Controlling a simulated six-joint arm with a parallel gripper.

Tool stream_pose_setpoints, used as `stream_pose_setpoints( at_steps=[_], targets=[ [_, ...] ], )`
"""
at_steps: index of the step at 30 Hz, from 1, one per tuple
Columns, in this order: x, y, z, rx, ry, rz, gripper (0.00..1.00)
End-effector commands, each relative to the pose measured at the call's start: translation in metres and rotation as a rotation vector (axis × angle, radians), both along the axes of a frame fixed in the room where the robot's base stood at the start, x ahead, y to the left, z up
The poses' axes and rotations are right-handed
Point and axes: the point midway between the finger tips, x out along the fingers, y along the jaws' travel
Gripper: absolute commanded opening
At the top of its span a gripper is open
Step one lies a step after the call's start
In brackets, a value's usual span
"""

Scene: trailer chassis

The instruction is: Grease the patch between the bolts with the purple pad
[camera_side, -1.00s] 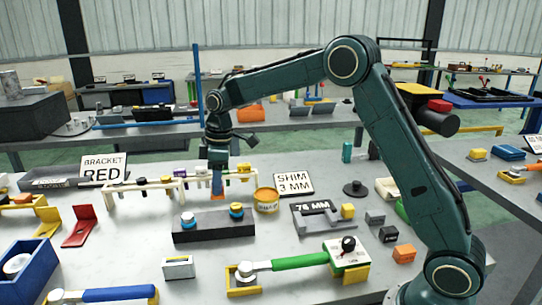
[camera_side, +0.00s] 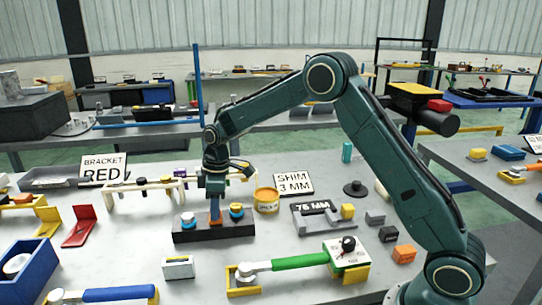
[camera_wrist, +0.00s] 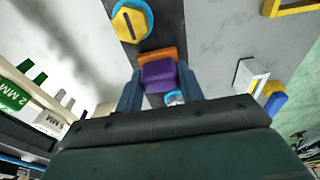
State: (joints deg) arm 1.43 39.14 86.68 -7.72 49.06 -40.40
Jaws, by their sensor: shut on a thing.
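A long black block (camera_side: 240,231) lies on the bench with two bolts on it. The left bolt (camera_side: 188,218) has a pale top and the right bolt (camera_side: 236,212) a yellow top over blue. My gripper (camera_side: 215,198) is shut on the purple pad (camera_wrist: 158,74), which has an orange part (camera_wrist: 158,54). In the side view the pad's orange part is low between the bolts; I cannot tell whether it touches the block. In the wrist view one bolt (camera_wrist: 132,20) is clear, and the other (camera_wrist: 174,97) is partly hidden behind the pad and fingers.
Bare bench shows before the block.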

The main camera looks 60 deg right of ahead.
Motion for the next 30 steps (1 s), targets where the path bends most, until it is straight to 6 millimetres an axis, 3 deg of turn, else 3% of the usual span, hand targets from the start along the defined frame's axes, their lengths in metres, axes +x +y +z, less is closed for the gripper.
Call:
stream_pose_setpoints(
  at_steps=[10,25,30],
  targets=[
    [0.02,0.02,-0.001,0.0,0.0,0.001,0.17],
    [-0.01,-0.01,0.0,0.0,0.002,-0.004,0.17],
    [-0.009,-0.009,0.024,-0.001,-0.001,-0.002,0.17]
  ],
)
